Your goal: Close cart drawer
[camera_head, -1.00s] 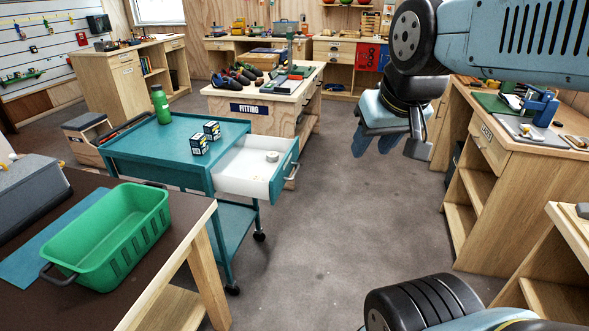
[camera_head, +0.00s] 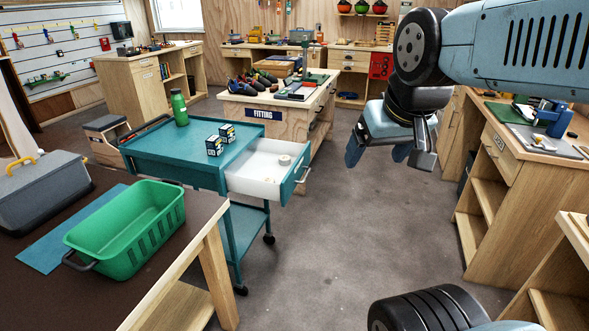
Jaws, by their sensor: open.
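The teal cart (camera_head: 150,152) stands left of centre on casters. Its white-lined drawer (camera_head: 254,186) sticks out toward the right, with a teal front (camera_head: 293,178) and a handle (camera_head: 304,174) on it. A small round white item (camera_head: 285,160) lies in the drawer. My gripper (camera_head: 378,152) hangs in the air at the upper right, to the right of the drawer front and apart from it. Its blue fingers point down and are spread, with nothing seen between them.
A green bottle (camera_head: 179,108) and two small boxes (camera_head: 221,139) stand on the cart top. A brown table (camera_head: 95,300) with a green basket (camera_head: 124,232) is at the near left. The fitting bench (camera_head: 264,102) stands behind. Grey floor (camera_head: 345,235) right of the drawer is clear.

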